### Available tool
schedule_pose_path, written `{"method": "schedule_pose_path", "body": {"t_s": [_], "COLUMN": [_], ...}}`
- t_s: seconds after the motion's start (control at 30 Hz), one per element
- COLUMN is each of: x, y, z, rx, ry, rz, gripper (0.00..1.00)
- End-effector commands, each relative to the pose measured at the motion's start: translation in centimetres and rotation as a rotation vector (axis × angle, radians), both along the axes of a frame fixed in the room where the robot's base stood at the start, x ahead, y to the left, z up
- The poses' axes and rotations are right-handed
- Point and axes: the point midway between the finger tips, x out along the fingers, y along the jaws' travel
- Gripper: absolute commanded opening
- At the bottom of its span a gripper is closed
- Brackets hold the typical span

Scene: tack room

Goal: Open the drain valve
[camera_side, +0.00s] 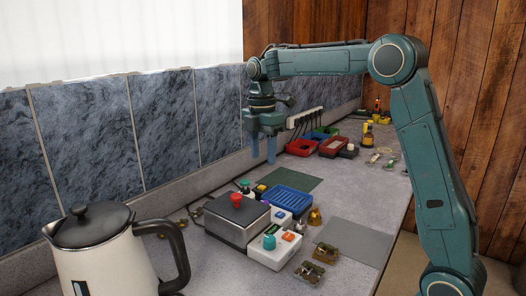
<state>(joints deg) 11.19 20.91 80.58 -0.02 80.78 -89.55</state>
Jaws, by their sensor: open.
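No part in view is clearly marked as the drain valve, and I cannot tell which one it is. A grey metal box (236,222) with a red knob (236,200) on top stands on the counter. In front of it is a white box (285,252) with a teal knob (269,241) and orange buttons. My gripper (263,158) points down with its two blue fingers apart and nothing between them. It hangs in the air above the counter, higher in the picture than the boxes, and touches nothing visible.
A kettle (95,260) fills the front left. A blue tray (287,201), a gold bell (315,217) and brass latches (326,252) lie near the boxes. Red bins (301,147) stand farther back. A tiled wall (165,125) borders the counter.

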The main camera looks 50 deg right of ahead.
Motion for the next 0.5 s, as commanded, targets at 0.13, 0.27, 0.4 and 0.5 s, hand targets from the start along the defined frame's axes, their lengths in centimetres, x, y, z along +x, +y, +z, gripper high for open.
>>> {"method": "schedule_pose_path", "body": {"t_s": [0.13, 0.27, 0.4, 0.5], "x": [0.1, 0.1, 0.1, 0.0], "y": [-0.1, -0.1, 0.0, 0.0], "z": [-0.1, -0.2, -0.8, -1.6], "rx": [0.001, 0.001, 0.001, 0.001], "ry": [0.004, 0.004, 0.005, 0.005], "rz": [0.009, 0.008, 0.007, 0.007], "gripper": [0.46, 0.46, 0.46, 0.46]}}
